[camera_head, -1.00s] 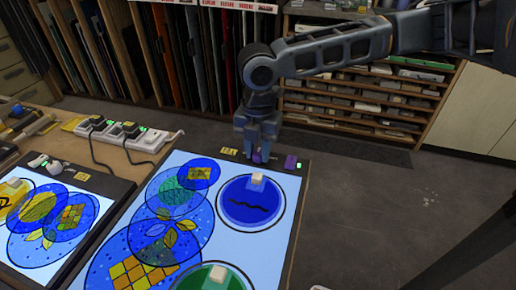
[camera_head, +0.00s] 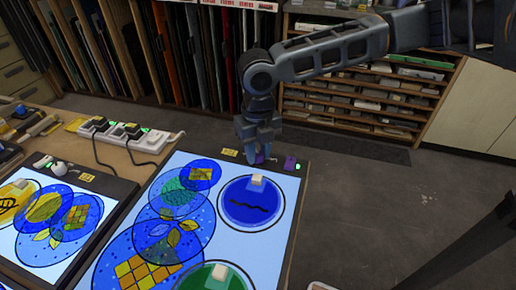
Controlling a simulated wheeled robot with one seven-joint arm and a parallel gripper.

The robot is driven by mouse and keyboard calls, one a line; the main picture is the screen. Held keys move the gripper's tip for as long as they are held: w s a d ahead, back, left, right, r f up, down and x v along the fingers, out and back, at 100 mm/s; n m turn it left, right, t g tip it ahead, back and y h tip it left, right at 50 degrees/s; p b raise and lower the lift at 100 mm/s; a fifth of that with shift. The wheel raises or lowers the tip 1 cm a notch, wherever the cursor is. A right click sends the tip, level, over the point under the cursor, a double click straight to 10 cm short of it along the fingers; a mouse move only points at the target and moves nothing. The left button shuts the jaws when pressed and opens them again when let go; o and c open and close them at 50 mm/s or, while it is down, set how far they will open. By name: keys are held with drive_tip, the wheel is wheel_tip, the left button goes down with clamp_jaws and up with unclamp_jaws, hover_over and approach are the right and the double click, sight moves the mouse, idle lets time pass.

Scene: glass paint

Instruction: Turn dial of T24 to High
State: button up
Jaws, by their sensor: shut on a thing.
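My gripper (camera_head: 260,153) points down at the back edge of the right-hand light panel (camera_head: 297,205). It is shut on a small purple dial (camera_head: 259,158), which is mostly hidden between the fingers. The dial's setting cannot be made out.
A second light panel (camera_head: 122,192) with its own white dial (camera_head: 60,168) lies to the left. A power strip (camera_head: 150,140) with plugs and cables sits behind on the wooden table. Blue and green glass discs lie on the right panel.

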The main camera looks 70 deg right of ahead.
sight(258, 153)
drive_tip(key=shift+n, duration=1.2)
drive_tip(key=o, duration=1.1)
drive_tip(key=shift+c, duration=0.2)
wheel_tip(258, 153, up, 8)
drive_tip(key=shift+f, duration=0.1)
